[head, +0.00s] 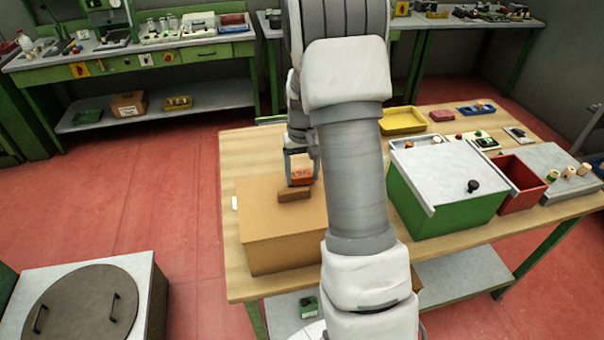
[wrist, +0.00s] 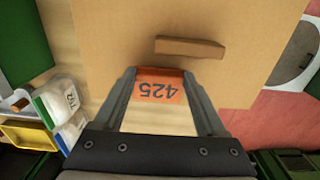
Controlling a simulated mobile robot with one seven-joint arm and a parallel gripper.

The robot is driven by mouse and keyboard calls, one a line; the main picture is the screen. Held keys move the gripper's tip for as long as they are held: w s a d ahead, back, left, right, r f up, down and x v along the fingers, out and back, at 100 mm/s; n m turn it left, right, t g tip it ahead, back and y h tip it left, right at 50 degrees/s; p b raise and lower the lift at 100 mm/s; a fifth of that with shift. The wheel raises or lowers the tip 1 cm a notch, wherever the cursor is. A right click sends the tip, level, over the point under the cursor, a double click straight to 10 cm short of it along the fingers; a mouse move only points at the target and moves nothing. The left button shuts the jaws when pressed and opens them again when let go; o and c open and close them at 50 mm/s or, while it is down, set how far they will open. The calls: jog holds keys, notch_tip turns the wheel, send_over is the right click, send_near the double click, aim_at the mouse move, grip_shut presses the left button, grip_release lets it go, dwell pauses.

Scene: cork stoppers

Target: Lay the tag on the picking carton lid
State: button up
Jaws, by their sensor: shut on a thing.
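My gripper (head: 301,170) is shut on the orange tag (head: 302,181), which reads 425 in the wrist view (wrist: 158,90). The brown picking carton (head: 270,228) stands on the wooden table, with a brown block-like handle (head: 294,195) on its lid. In the wrist view the carton lid (wrist: 240,75) fills the upper middle and the handle (wrist: 190,47) lies beyond the tag. The tag is at the lid's far edge in the head view. I cannot tell whether it touches the lid. My arm hides the carton's right side in the head view.
A green box with a grey lid and black knob (head: 473,186) stands right of the carton, beside a red bin (head: 522,190). A yellow tray (head: 403,121) lies behind. The table's left edge is close to the carton, with a small white item (head: 235,203) between.

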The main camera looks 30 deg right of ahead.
jog(key=shift+f, duration=0.5)
jog(key=shift+f, duration=0.1)
jog(key=o, duration=1.3)
jog(key=shift+c, duration=0.2)
